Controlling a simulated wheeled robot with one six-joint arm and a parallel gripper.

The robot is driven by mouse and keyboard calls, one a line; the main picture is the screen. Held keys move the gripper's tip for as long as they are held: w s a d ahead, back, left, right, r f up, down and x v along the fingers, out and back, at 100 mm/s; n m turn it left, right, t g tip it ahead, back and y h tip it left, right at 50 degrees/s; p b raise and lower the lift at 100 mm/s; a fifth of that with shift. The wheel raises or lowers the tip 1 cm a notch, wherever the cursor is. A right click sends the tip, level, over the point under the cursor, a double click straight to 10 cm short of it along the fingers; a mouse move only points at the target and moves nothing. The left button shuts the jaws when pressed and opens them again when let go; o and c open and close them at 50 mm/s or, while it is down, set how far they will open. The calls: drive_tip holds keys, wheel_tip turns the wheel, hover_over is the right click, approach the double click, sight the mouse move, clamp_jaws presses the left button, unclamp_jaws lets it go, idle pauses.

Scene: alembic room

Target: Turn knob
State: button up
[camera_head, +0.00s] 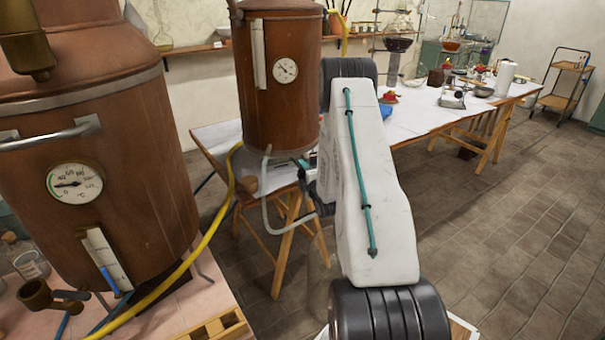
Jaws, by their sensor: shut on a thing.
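My gripper (303,169) is at the lower right side of the rear copper vessel (277,105), just above the white-topped table. It is small in view and partly hidden behind my white arm. It is shut on a small knob at the foot of this vessel. The knob itself is mostly hidden by the fingers and the arm, so its angle cannot be told. The vessel has a round dial (285,71) and a pale vertical gauge strip on its front.
A large copper vessel (110,150) with a thermometer dial stands close at the left. A yellow hose (222,208) and a clear hose (266,205) hang between the vessels. The long table (420,128) carries glassware.

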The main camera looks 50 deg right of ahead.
drive_tip(key=shift+f+n, duration=0.1)
drive_tip(key=shift+n, duration=1.6)
drive_tip(key=o, duration=1)
drive_tip(key=shift+a, duration=0.1)
